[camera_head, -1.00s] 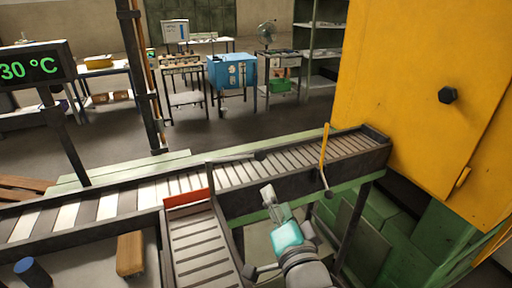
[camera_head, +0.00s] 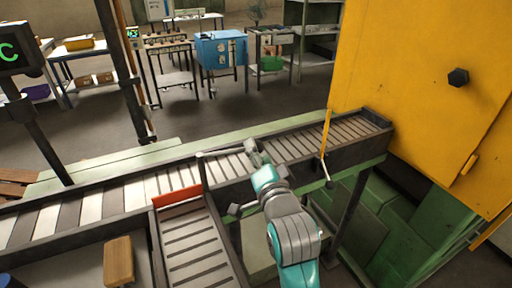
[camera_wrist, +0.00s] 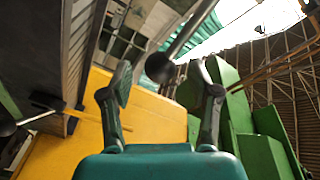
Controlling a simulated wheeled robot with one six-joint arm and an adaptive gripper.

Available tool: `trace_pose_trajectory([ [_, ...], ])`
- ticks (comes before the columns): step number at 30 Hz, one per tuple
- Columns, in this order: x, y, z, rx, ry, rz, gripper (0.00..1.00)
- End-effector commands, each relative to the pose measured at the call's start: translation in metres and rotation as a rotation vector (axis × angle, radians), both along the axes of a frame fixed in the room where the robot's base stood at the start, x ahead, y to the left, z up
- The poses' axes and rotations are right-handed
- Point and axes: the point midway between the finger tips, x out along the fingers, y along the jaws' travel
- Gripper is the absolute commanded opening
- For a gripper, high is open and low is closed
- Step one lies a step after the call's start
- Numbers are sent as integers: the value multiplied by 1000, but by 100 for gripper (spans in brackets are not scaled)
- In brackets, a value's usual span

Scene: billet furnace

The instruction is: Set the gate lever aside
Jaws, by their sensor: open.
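The gate lever (camera_head: 222,153) is a thin grey bar lying across the conveyor near the orange-red gate plate (camera_head: 178,201). In the wrist view its rod (camera_wrist: 190,30) comes down from the top to a dark ball knob (camera_wrist: 159,68). My gripper (camera_head: 256,150) is at the lever's knob end, over the conveyor's near edge. In the wrist view my gripper (camera_wrist: 161,66) is open, and the knob shows between the two fingertips. I cannot tell whether a finger touches it. In the head view my gripper hides the knob.
The roller conveyor (camera_head: 92,207) runs to the yellow furnace (camera_head: 415,90) at right. A side chute (camera_head: 195,245) leads off towards the front. Benches and a blue box (camera_head: 220,49) stand far behind.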

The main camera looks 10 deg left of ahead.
Motion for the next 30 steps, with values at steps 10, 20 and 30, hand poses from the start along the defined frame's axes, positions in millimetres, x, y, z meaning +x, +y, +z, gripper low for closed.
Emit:
trace_pose_trajectory([
  [10, 26, 11, 0, 0, 0, 0, 61],
  [20, 27, 11, 0, 0, 0, 0, 44],
  [30, 27, 12, 0, 0, 0, 0, 0],
])
